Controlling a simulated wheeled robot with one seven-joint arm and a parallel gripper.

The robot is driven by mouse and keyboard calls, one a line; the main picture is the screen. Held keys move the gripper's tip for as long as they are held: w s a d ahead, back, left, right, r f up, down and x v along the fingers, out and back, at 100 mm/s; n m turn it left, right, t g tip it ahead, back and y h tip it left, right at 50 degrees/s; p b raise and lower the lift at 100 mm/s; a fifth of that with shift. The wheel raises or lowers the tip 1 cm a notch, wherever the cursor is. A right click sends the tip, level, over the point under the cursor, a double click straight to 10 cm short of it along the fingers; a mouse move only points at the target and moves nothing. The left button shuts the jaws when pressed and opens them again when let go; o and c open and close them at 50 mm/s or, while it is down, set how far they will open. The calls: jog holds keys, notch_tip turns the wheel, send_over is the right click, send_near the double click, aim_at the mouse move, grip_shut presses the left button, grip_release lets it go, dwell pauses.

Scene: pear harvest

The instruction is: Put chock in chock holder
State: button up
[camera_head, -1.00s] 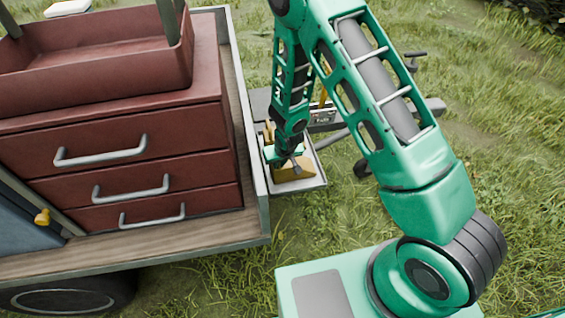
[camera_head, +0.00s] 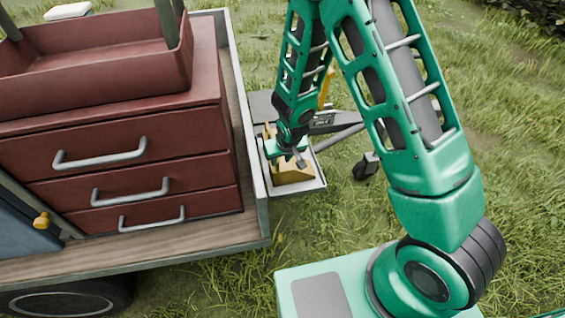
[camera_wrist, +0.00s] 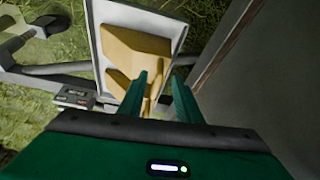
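The chock holder is a pale, shallow tray (camera_head: 318,184) at the trailer's front edge. It also shows in the wrist view (camera_wrist: 97,38). A tan-yellow chock (camera_head: 293,177) lies in the tray, and its blocky shape fills much of the tray in the wrist view (camera_wrist: 135,48). More tan material shows between and below my fingers; I cannot tell whether it is a second chock. My gripper (camera_head: 300,160) is just above the tray, pointing down into it. In the wrist view, its two green fingers (camera_wrist: 160,76) stand apart with a gap between them.
A red drawer cabinet (camera_head: 120,140) stands on the trailer bed, left of the tray. The trailer's grey side wall (camera_head: 250,110) rises close beside the tray. A drawbar (camera_head: 340,135) with a small wheel (camera_head: 365,166) lies behind. Open grass is at the right.

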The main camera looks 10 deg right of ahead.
jog(key=v, duration=0.5)
jog(key=s+d+r+m+g+h, duration=0.1)
jog(key=s+d+r, duration=0.2)
jog(key=d+r, duration=0.25)
jog(key=s+d+r+m, duration=0.2)
jog(key=s+d+r, duration=0.1)
jog(key=d+r, duration=0.3)
jog(key=s+d+r+m+g+h, duration=0.1)
jog(key=s+d+r, duration=0.35)
jog(key=d, duration=0.35)
jog(key=s+d+r+m, duration=0.1)
jog(key=s+d+r, duration=0.1)
jog(key=s, duration=0.5)
jog(key=s+d+r+m+g+y, duration=0.1)
jog(key=s+d+r, duration=0.2)
jog(key=s, duration=0.4)
jog(key=s+d+r+m+g, duration=0.1)
jog(key=s+d+r, duration=0.1)
jog(key=s+r, duration=0.3)
jog(key=shift+s+d+m+y, duration=0.15)
jog(key=shift+s+m+y, duration=0.2)
jog(key=shift+s, duration=0.7)
